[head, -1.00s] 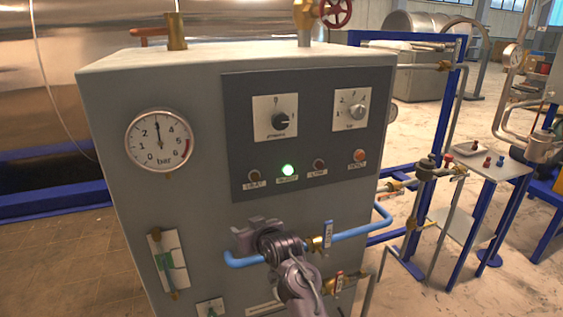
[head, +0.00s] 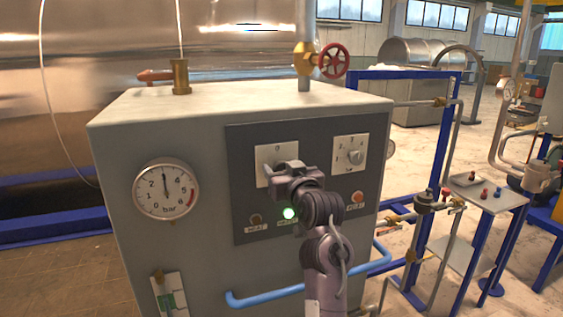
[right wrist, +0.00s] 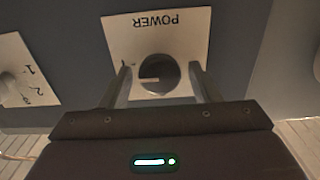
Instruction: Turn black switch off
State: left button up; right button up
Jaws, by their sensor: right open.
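The black power switch (right wrist: 157,75) is a round knob on a white plate marked POWER, which appears upside down in the right wrist view. Its pale pointer line lies roughly sideways, toward the left of that view. My right gripper (right wrist: 160,72) is open, with one finger on each side of the knob; I cannot tell whether they touch it. In the head view my right gripper (head: 278,172) is in front of the dark panel and hides the knob; only part of its white plate (head: 263,154) shows. My left gripper is not in view.
A second selector knob (head: 355,157) is to the right on the panel. Below are a lit green lamp (head: 289,214) and an orange one (head: 358,197). A pressure gauge (head: 166,189) is at the left. A blue pipe (head: 265,296) crosses the cabinet's lower front.

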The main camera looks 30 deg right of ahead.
jog(key=shift+w+d, duration=0.1)
jog(key=shift+w, duration=0.4)
jog(key=shift+c, duration=0.5)
jog(key=c, duration=0.8)
